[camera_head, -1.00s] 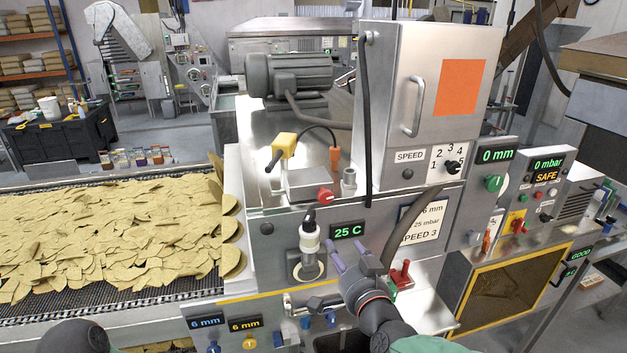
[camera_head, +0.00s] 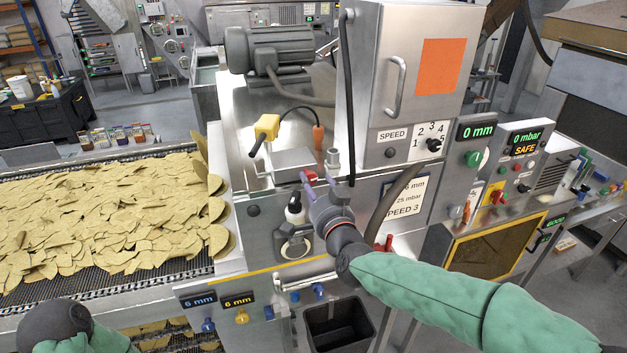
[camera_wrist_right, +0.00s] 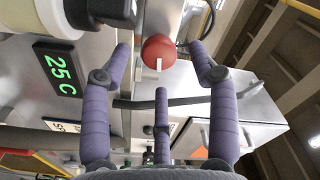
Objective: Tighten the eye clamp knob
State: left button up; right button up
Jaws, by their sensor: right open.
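A red knob (camera_head: 310,175) with a white mark sits on the front of a small grey metal block (camera_head: 290,160), below a yellow sensor head (camera_head: 266,128). I take it to be the eye clamp knob; no label on it is readable. My right gripper (camera_head: 316,179) has its purple fingers raised just in front of the knob, partly covering it. In the right wrist view the knob (camera_wrist_right: 160,48) shows between the spread fingers (camera_wrist_right: 160,62), with no clear contact. My left arm shows at the lower left, but its gripper cannot be made out.
A dark hose (camera_head: 347,100) hangs just right of the knob. A belt of chips (camera_head: 100,215) fills the left.

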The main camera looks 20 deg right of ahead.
jog(key=shift+w, duration=0.85)
jog(key=shift+r, duration=0.1)
jog(key=c, duration=1.1)
jog(key=shift+c, duration=0.2)
